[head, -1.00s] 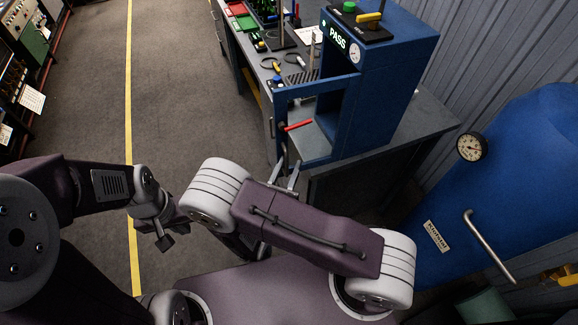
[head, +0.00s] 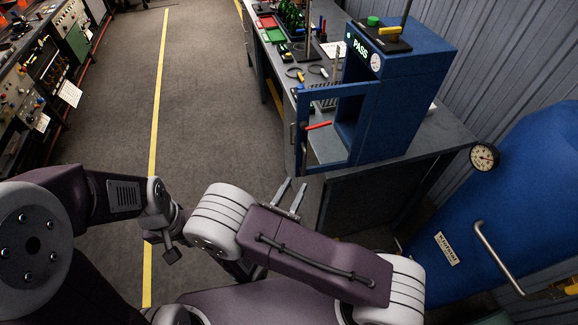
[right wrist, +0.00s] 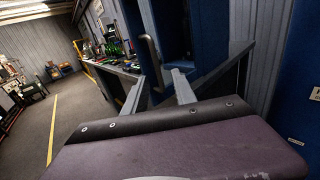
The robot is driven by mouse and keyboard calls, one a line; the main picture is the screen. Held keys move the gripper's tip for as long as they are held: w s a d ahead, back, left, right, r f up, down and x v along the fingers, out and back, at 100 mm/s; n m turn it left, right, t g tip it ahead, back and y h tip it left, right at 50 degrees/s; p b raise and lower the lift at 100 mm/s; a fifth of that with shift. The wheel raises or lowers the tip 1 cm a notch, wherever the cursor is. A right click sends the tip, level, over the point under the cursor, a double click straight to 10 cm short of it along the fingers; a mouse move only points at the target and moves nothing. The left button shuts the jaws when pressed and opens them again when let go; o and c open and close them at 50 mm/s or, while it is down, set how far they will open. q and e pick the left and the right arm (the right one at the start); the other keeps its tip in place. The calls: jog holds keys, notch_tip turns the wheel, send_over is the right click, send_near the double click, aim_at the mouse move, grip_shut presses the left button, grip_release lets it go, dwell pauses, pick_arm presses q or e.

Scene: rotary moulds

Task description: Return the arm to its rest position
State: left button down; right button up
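My right gripper (head: 292,192) points away from me over the floor, just in front of the blue test press. Its two fingers stand apart with nothing between them. They also show apart in the right wrist view (right wrist: 158,92). The right arm is folded low across the front of my body. My left arm comes in from the left, bent; its end (head: 170,252) hangs low over the floor. Whether the left gripper's fingers are apart is too small and dark to tell.
A large blue machine (head: 530,190) stands at right. The aisle floor (head: 215,110) is clear.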

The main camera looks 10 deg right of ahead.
jog(key=d+r+m+g+h, duration=0.3)
jog(key=d+r+m+g, duration=0.15)
jog(key=d, duration=0.35)
jog(key=d+r+m+g+h, duration=0.2)
jog(key=d+r+m+g, duration=0.2)
jog(key=d+m, duration=0.25)
jog(key=s+d+f+m+g+y, duration=0.1)
jog(key=s+d+m+g+y, duration=0.3)
jog(key=s+d+m+g, duration=0.65)
jog(key=s+a+f+m+t+y, duration=0.2)
jog(key=s+a+f+m+y, duration=0.35)
jog(key=a+y, duration=0.3)
jog(key=w+a+f+m+t+y, duration=0.1)
jog(key=w+a+m+t+y, duration=0.1)
jog(key=w+a, duration=0.3)
jog(key=shift+w+a+t+y, duration=0.2)
jog(key=shift+a+t+y, duration=0.55)
jog(key=shift+a, duration=1.15)
